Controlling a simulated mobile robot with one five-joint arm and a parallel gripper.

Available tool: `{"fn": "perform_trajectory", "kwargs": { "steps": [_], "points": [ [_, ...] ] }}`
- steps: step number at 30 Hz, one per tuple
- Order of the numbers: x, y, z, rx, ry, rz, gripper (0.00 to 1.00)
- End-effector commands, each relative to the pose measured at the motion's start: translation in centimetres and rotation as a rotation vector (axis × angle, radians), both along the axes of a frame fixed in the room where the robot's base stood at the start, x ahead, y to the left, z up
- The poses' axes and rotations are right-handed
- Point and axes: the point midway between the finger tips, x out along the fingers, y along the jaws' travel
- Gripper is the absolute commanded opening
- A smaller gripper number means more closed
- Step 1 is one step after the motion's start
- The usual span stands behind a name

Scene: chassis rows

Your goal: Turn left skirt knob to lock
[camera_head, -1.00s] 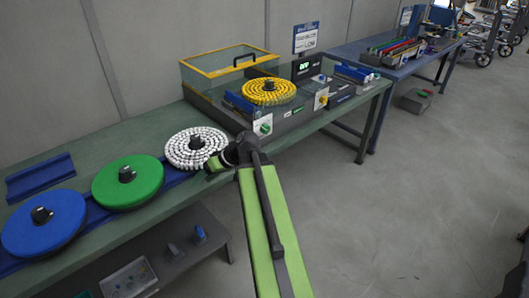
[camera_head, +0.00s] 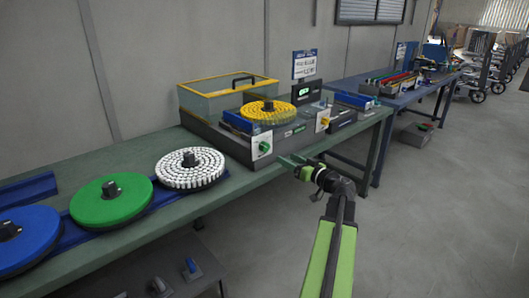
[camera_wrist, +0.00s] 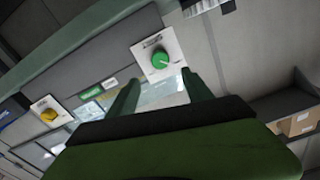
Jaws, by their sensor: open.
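The left skirt knob is a round green knob (camera_head: 264,148) on a white plate on the front of the grey machine (camera_head: 233,140). In the wrist view the green knob (camera_wrist: 160,60) lies just beyond and between my fingertips, with a gap between. My gripper (camera_head: 288,160) is open and empty, to the right of the knob in the head view; its two green fingers (camera_wrist: 160,85) stand apart in the wrist view. A white mark shows on the knob's face, but its exact setting is too small to read.
An orange knob (camera_head: 325,122) sits on a second plate farther right; it also shows in the wrist view (camera_wrist: 48,115). A yellow disc (camera_head: 264,112) lies on the machine. White (camera_head: 190,167), green (camera_head: 111,199) and blue discs stand left. Open floor lies right.

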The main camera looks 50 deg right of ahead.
Motion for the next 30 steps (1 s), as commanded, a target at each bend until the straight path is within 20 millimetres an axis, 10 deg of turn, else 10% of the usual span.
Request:
{"fn": "perform_trajectory", "kwargs": {
  "steps": [13,26,30],
  "points": [
    [10.4,-0.8,0.0,0.000,0.000,0.003,0.59],
    [11.9,-0.7,0.0,0.000,0.001,0.002,0.59],
    [11.9,-0.7,0.0,0.001,0.001,0.003,0.43]
  ]
}}
